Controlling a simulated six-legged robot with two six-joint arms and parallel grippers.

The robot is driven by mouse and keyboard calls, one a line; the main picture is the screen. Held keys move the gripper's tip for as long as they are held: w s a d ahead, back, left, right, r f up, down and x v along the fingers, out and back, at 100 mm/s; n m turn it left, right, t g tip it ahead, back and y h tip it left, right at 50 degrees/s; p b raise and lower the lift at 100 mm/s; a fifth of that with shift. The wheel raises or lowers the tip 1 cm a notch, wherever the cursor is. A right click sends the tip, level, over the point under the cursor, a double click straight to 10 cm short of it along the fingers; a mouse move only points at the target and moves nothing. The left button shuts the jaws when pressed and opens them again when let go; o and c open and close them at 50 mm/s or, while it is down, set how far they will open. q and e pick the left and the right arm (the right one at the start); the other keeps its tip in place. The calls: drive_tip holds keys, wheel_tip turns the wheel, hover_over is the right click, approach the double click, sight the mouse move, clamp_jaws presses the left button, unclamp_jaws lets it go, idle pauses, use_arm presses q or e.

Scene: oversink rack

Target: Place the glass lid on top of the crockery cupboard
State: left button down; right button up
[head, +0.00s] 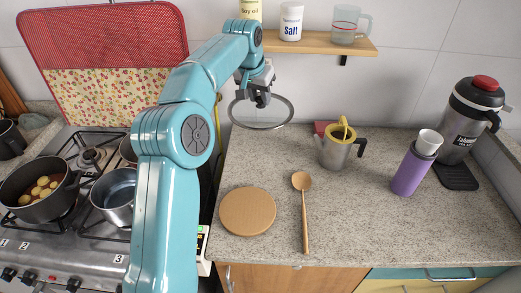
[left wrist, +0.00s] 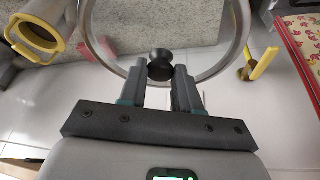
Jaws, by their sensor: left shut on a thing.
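The glass lid (head: 270,127) has a clear pane, a grey metal rim and a black knob. My left gripper (head: 262,90) is shut on the knob and holds the lid in the air above the back of the counter, below the wall shelf's left end. In the left wrist view, the lid (left wrist: 214,73) spreads beyond the fingertips and the black knob (left wrist: 160,66) sits between the fingers. No crockery cupboard can be made out for certain in these frames. My right gripper is not in view.
The wall shelf (head: 315,43) bears a salt jar (head: 291,22) and a glass mug (head: 347,25). A metal jug (head: 337,152), purple bottle (head: 411,172), wooden spoon (head: 304,205) and round board (head: 247,211) occupy the counter. Pots stand on the stove (head: 60,245) at left.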

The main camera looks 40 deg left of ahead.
use_arm(q)
wheel_tip(320, 180, down, 18)
drive_tip(key=shift+w+r+b, duration=0.15)
drive_tip(key=shift+r+b, duration=0.05)
drive_tip(key=shift+b, duration=0.35)
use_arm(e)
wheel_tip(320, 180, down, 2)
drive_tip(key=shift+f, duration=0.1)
use_arm(q)
drive_tip(key=shift+f, duration=0.2)
drive_tip(key=c, duration=0.8)
unclamp_jaws()
